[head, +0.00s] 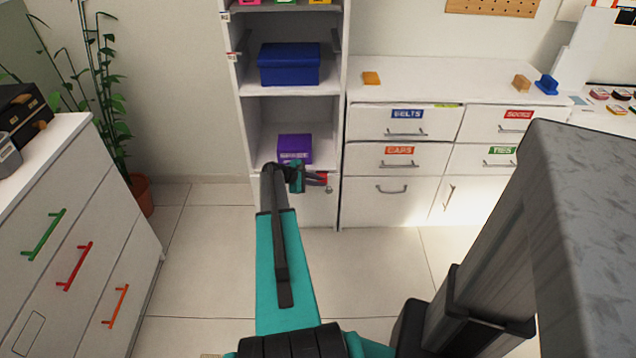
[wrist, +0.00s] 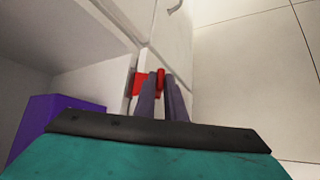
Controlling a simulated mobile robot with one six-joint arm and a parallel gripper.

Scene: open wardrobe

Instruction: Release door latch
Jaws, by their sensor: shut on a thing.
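The door latch (wrist: 137,83) is a small red part at the edge of the white cabinet. In the head view the red latch (head: 323,177) sits at the top right of the low white door (head: 318,208), below the open shelves. My gripper (head: 319,181) reaches it from the left and is shut on it. In the wrist view the two grey fingers of my gripper (wrist: 163,85) stand close together, with red showing between and beside their tips. The fingers hide part of the latch. The door looks shut.
A purple box (head: 294,148) stands on the shelf just above the door, close to my gripper. A blue box (head: 289,64) sits one shelf higher. White drawers (head: 393,215) stand directly to the right. The floor in front is clear.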

